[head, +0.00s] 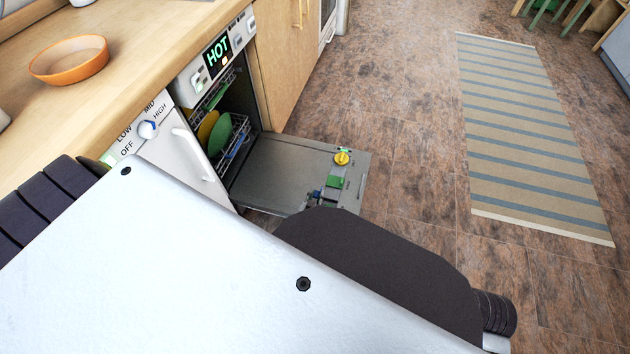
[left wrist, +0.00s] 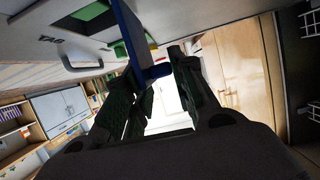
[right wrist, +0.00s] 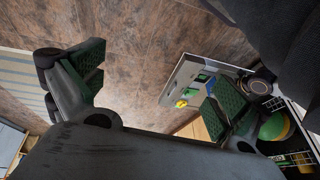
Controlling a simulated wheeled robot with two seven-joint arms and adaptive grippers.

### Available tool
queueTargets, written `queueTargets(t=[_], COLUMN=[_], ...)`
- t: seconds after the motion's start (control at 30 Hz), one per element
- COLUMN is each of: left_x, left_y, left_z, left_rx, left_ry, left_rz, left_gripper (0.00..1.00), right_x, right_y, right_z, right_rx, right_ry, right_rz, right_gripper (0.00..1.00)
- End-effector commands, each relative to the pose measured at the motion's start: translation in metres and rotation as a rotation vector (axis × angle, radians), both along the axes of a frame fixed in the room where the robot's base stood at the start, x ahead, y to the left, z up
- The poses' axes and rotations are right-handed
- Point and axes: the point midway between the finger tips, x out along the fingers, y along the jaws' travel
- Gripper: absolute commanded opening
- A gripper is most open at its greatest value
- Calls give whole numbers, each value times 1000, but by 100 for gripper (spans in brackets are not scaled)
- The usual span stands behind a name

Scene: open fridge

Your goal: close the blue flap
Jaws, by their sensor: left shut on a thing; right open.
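The blue flap (left wrist: 134,32) stands out from the inner face of the open dishwasher door in the left wrist view. My left gripper (left wrist: 158,72) is shut on its free end. In the head view the flap is a small blue patch (head: 316,194) on the door (head: 270,165), beside a green part (head: 335,182). My left gripper is mostly hidden there by my own arm. The flap also shows small in the right wrist view (right wrist: 211,85). My right gripper (right wrist: 160,92) is open and empty, with its fingers wide apart, away from the flap.
A yellow knob (head: 342,158) sits on the door. Racks with a green plate (head: 220,134) are in the dishwasher. An orange bowl (head: 68,62) stands on the wooden counter (head: 130,30). A striped rug (head: 530,130) lies on the open floor to the right.

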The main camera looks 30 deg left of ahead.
Motion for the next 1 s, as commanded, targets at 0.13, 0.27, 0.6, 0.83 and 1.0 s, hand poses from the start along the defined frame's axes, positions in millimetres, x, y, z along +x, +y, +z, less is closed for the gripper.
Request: queueTargets(t=[0.13, 0.27, 0.6, 0.83, 1.0], left_x=[-2, -1, 1, 3, 4], left_y=[3, 1, -11, -18, -21], left_z=[-1, 0, -1, -2, -2], left_rx=[38, 70, 184, 266, 305], left_ry=[12, 20, 48, 68, 76], left_rz=[6, 7, 7, 5, 5], left_gripper=[0, 0, 0, 0, 0], right_x=[-2, -5, 1, -2, -2], right_y=[-3, -6, -8, -8, -8], right_z=[11, 18, 12, 4, 4], right_rx=[-12, -26, -39, -42, -43], right_ry=[11, 25, 38, 56, 55], right_rz=[0, 0, -3, -4, -4], right_gripper=[100, 100, 100, 100, 100])
